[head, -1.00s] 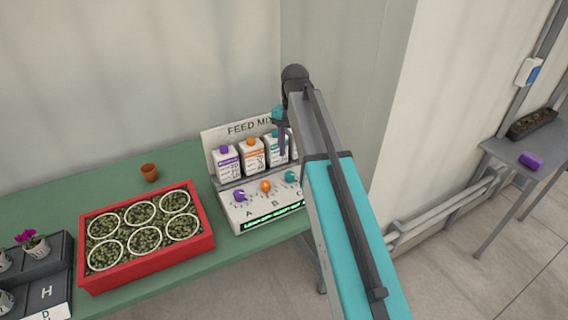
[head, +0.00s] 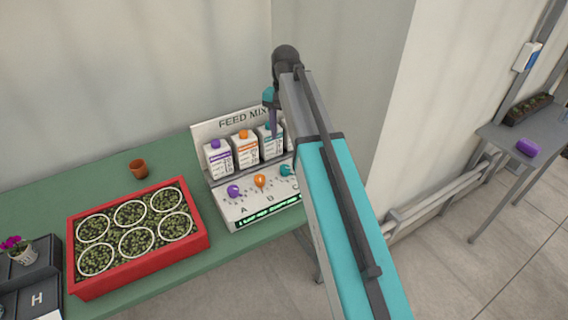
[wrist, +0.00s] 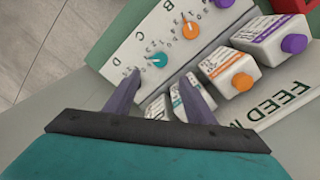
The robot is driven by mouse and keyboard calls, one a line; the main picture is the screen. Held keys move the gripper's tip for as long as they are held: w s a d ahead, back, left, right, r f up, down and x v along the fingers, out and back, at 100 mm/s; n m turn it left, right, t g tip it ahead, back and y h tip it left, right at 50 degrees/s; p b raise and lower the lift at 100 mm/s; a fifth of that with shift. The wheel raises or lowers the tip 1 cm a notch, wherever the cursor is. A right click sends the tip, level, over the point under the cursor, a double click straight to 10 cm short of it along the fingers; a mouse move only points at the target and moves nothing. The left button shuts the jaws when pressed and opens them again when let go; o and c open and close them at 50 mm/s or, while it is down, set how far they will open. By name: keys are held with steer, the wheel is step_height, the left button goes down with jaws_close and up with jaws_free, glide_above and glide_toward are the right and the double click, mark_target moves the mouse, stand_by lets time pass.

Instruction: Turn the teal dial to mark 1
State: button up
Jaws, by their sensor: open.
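My gripper (wrist: 160,84) is open and empty. Its two purple fingers point toward the dial, which shows between and just beyond their tips, apart from them. In the head view my gripper (head: 272,132) is above the panel, in front of the cartons, mostly hidden by my arm.
An orange dial (head: 260,181) and a purple dial (head: 233,191) sit left of the teal one. Cartons with coloured caps, such as the orange-capped one (head: 245,152), stand behind the dials.

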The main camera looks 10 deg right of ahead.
mark_target(285, 167)
steer(key=shift+f+p, duration=1.85)
steer(key=shift+f, duration=4.85)
steer(key=c, duration=1.1)
